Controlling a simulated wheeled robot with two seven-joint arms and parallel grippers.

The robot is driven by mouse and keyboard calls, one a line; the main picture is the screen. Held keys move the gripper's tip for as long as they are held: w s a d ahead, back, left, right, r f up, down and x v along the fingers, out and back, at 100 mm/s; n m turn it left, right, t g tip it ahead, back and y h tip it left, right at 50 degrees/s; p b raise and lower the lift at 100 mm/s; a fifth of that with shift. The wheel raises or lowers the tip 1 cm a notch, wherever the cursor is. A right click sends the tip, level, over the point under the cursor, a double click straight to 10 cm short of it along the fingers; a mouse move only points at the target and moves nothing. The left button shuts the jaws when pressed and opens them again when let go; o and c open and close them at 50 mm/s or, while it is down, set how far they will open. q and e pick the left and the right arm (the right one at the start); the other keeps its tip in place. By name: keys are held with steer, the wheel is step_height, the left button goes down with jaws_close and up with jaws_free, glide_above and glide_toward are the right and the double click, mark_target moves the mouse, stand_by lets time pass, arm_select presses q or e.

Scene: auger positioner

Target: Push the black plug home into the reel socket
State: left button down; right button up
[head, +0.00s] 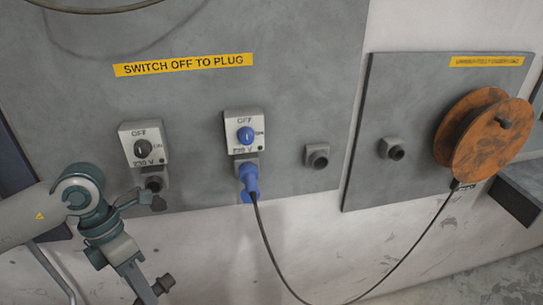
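The orange reel (490,140) is mounted on the right grey panel. A black cable (395,268) runs from the blue plug (249,182) at the middle switch box, sags, and rises to the reel's underside. A small dark piece (456,184) at that cable end appears to be the black plug. It meets the reel's lower edge, but I cannot tell how deep it sits. My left gripper (158,244) is at the lower left, far from the reel, with its fingers spread apart and nothing visible between them. My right gripper is out of view.
The left panel has a grey switch box (144,143) with a black knob, a box with a blue knob (245,133), and a capped outlet (317,156). Another outlet (393,149) is left of the reel. A dark ledge (518,200) juts out at right.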

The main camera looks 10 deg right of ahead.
arm_select(q)
steer(key=s+a+f+m+t+y, duration=0.1)
steer(key=a+f+m+y, duration=0.1)
steer(key=f+m, duration=0.5)
steer(key=s+a+f+m+t+y, duration=0.1)
steer(key=f+m, duration=0.6)
steer(key=m, duration=1.1)
steer(key=shift+s+a+f+m+t+y, duration=0.35)
steer(key=shift+s+a+y, duration=0.45)
steer(key=shift+y, duration=0.5)
steer(key=shift+d, duration=0.15)
